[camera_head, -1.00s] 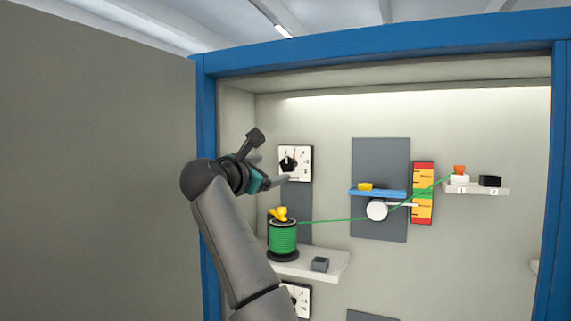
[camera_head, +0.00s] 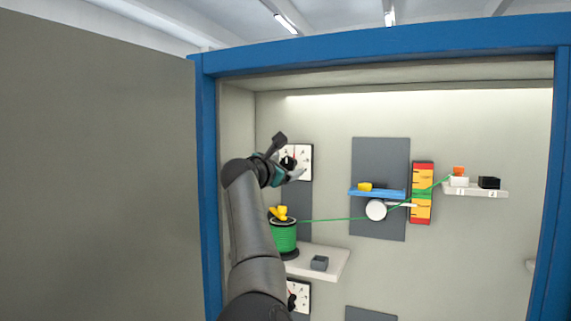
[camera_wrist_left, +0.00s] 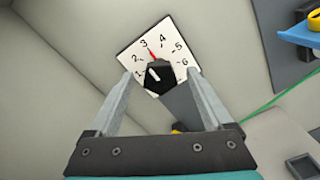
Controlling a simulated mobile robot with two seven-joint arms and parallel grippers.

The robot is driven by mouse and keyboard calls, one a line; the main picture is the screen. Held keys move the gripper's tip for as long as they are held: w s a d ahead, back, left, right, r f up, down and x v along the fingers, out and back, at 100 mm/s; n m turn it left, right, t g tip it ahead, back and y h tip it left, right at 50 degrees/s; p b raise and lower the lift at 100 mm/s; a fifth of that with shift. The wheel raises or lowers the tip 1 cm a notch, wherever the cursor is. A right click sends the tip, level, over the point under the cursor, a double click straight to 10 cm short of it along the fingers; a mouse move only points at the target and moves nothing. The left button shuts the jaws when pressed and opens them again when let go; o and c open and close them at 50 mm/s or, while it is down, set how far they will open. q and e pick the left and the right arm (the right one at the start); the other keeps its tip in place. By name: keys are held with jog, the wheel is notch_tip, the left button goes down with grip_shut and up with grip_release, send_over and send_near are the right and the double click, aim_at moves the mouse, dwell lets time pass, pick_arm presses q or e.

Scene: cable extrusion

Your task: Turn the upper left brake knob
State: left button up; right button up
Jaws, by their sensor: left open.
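The upper left brake knob (camera_wrist_left: 158,77) is black with a white pointer line and sits on a white numbered dial plate (camera_wrist_left: 133,58) on the cabinet's back wall. A red mark shows near the 3 on the dial; the knob's line points toward the low numbers, near 1. My left gripper (camera_wrist_left: 160,80) is open, its two fingers on either side of the knob in the left wrist view. I cannot tell if they touch it. In the head view my left gripper (camera_head: 291,168) partly covers the dial plate (camera_head: 304,158). My right gripper is not in view.
Below the dial a green cable spool (camera_head: 284,238) stands on a shelf (camera_head: 333,258) with a small grey box (camera_head: 319,263). The green cable runs right past a white pulley (camera_head: 376,210). The cabinet's blue frame (camera_head: 207,170) is close to my left arm.

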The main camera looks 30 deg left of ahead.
pick_arm(q)
jog(key=shift+w, duration=0.1)
grip_shut()
dwell(0.8)
